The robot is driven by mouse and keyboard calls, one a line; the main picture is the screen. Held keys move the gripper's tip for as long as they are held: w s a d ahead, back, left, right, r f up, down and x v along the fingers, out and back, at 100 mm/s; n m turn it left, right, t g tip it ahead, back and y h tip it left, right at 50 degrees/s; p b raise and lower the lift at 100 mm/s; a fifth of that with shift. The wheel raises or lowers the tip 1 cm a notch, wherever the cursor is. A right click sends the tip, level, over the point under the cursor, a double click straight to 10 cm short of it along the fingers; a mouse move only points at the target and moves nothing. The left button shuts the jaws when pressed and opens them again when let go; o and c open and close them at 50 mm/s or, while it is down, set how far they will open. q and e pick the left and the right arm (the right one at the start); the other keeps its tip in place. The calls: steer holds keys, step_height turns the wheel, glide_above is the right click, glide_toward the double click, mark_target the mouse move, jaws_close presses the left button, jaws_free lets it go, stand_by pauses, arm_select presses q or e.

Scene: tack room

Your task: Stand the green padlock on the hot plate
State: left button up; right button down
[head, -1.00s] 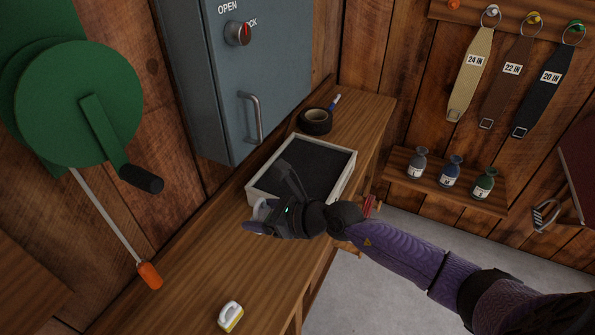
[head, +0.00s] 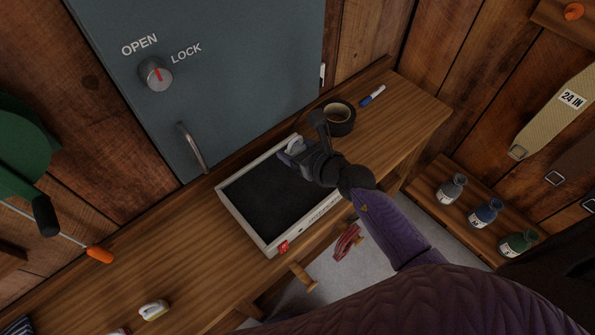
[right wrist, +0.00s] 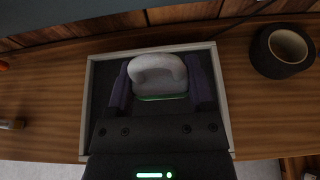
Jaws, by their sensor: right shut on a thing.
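The green padlock (right wrist: 158,64) shows in the right wrist view as a thick pale grey loop with a thin green band at its base. My right gripper (right wrist: 160,82) is shut on it, one dark finger on each side. In the head view the gripper (head: 293,155) and the pale padlock (head: 297,142) are over the far right part of the hot plate. The hot plate (head: 243,230) is a dark square top in a pale frame, with a red switch at its front corner. I cannot tell whether the padlock touches the plate. My left gripper is out of view.
A roll of black tape (head: 339,120) and a blue marker (head: 373,95) lie right of the plate. A yellow-banded white piece (head: 153,310) lies on the bench (head: 205,285) to the left. A grey cabinet (head: 215,60) stands behind. Small bottles (head: 487,213) stand on a shelf at right.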

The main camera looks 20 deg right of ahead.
mark_target(295, 182)
step_height(295, 182, down, 10)
steer(key=b, duration=0.7)
steer(key=shift+a, duration=0.15)
steer(key=shift+r, duration=0.3)
steer(key=shift+f, duration=0.2)
jaws_free()
steer(key=shift+r, duration=0.1)
